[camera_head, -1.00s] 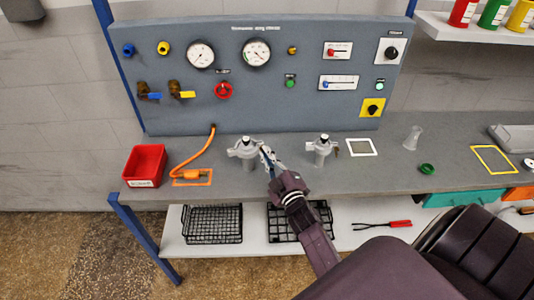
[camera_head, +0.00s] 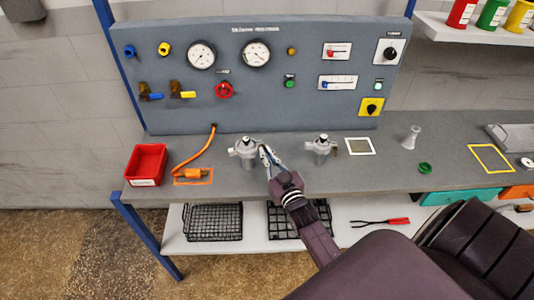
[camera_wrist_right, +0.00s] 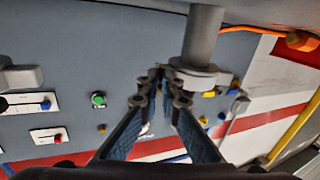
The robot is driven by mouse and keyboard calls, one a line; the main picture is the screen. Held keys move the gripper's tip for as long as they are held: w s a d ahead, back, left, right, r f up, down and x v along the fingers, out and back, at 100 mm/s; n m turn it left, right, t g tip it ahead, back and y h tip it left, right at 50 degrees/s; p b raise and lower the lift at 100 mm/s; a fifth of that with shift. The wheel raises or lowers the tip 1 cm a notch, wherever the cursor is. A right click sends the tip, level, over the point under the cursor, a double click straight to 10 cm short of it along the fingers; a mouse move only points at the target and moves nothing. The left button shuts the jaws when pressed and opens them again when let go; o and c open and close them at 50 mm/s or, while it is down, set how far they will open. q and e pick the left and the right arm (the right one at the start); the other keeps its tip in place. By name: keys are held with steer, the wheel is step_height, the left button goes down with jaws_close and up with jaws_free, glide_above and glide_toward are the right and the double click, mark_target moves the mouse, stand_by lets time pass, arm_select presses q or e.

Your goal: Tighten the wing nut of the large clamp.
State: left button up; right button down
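The large clamp (camera_head: 244,149) is a grey ring around an upright metal fitting on the bench, left of a similar smaller one. In the right wrist view its ring (camera_wrist_right: 202,78) shows beside my fingertips. My right gripper (camera_head: 264,152) reaches to its right side. In the right wrist view my right gripper's fingertips (camera_wrist_right: 163,76) are nearly together at the clamp's end, apparently on the wing nut, which they mostly hide. A small brass-coloured bit shows beside them. My left gripper is not in view.
The smaller clamped fitting (camera_head: 321,147) stands close on the right. An orange hose (camera_head: 198,153) and a red bin (camera_head: 147,164) lie to the left. A panel with gauges (camera_head: 257,53) rises behind. A white-framed mat (camera_head: 360,146) and a green ring (camera_head: 425,168) are further right.

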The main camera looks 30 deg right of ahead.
steer(key=shift+m, duration=0.5)
steer(key=c, duration=2.2)
jaws_free()
steer(key=shift+o, duration=0.2)
steer(key=shift+s, duration=0.1)
steer(key=shift+s+a, duration=0.25)
steer(key=shift+s, duration=1.05)
steer(key=shift+s+a, duration=0.25)
steer(key=shift+s, duration=1)
steer(key=shift+s+a, duration=0.25)
steer(key=shift+s, duration=1.05)
